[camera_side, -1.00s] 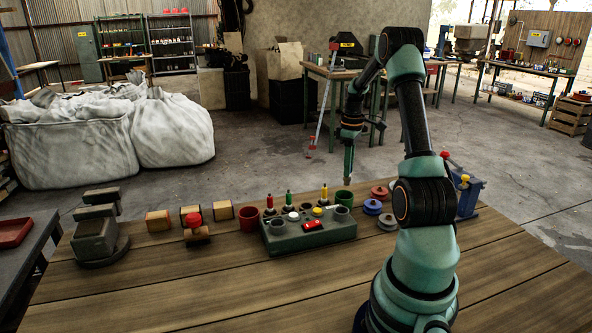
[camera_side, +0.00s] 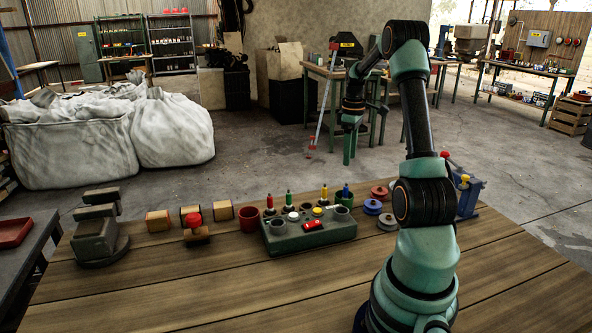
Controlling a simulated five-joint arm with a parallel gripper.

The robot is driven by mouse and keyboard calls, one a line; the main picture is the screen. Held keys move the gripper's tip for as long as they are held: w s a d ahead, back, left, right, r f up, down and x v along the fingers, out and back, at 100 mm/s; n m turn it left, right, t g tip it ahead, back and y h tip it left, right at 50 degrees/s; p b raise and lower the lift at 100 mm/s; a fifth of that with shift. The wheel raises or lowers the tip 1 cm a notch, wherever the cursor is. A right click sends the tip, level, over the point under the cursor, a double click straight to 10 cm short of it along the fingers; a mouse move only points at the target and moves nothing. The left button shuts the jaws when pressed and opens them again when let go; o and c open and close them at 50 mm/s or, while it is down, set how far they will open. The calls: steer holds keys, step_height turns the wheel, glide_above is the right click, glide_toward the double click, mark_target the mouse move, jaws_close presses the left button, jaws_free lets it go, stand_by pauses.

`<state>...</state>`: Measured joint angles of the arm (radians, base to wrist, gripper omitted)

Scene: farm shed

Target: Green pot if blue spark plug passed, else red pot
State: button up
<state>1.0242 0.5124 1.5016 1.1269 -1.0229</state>
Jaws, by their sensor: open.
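A blue spark plug (camera_side: 346,190) stands upright at the green pot (camera_side: 345,200) and looks to be inside it. The red pot (camera_side: 248,219) stands left of the dark green tester box (camera_side: 300,240) and looks empty. The box has a red button (camera_side: 313,225), a white dome (camera_side: 293,216) and a small yellow dome (camera_side: 317,212). Red (camera_side: 269,203), green (camera_side: 289,199) and yellow (camera_side: 324,195) spark plugs stand upright along its back. My gripper (camera_side: 350,158) is open and empty, a little above the blue plug, apart from it.
Red and blue discs (camera_side: 373,207) lie right of the box, and a blue vise-like tool (camera_side: 467,195) stands farther right. The front planks are clear.

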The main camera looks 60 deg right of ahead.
step_height(320, 180, up, 8)
steer(key=shift+f, duration=0.1)
steer(key=w+a+r+t+h, duration=0.15)
steer(key=w+a, duration=0.25)
steer(key=a, duration=0.6)
steer(key=w+a+r+t, duration=0.1)
steer(key=w+a+r, duration=0.25)
steer(key=a, duration=0.65)
steer(key=s+a+f+t, duration=0.1)
steer(key=a, duration=0.9)
steer(key=s+a+f+t+y, duration=0.1)
steer(key=s+a+f+t, duration=0.1)
steer(key=a, duration=0.8)
steer(key=shift+s+a+f, duration=0.15)
steer(key=shift+s+f, duration=0.05)
steer(key=shift+s, duration=0.05)
